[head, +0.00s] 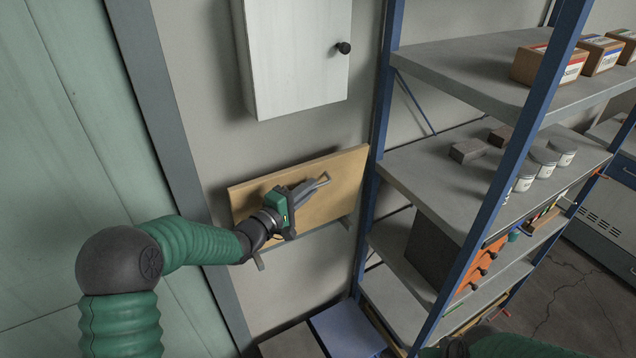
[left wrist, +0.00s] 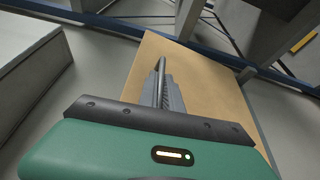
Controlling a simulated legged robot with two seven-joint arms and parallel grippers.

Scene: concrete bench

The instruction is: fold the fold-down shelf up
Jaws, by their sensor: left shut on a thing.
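The fold-down shelf (head: 347,168) is a light wooden board on the grey wall, below a white cabinet. It appears to slope up steeply, but I cannot tell its exact angle. The exact spot of the grip is hard to make out. In the left wrist view, the board (left wrist: 205,85) stretches away behind the closed fingers (left wrist: 161,88). Two small grey brackets show at the board's lower edge. My right gripper is not in view; part of my right arm shows at the bottom.
The white wall cabinet (head: 300,60) hangs above the board. A blue-framed rack (head: 455,65) with boxes and jars stands close on the right. A green panel (head: 70,130) is on the left. A blue-topped thing (head: 345,330) sits below the board.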

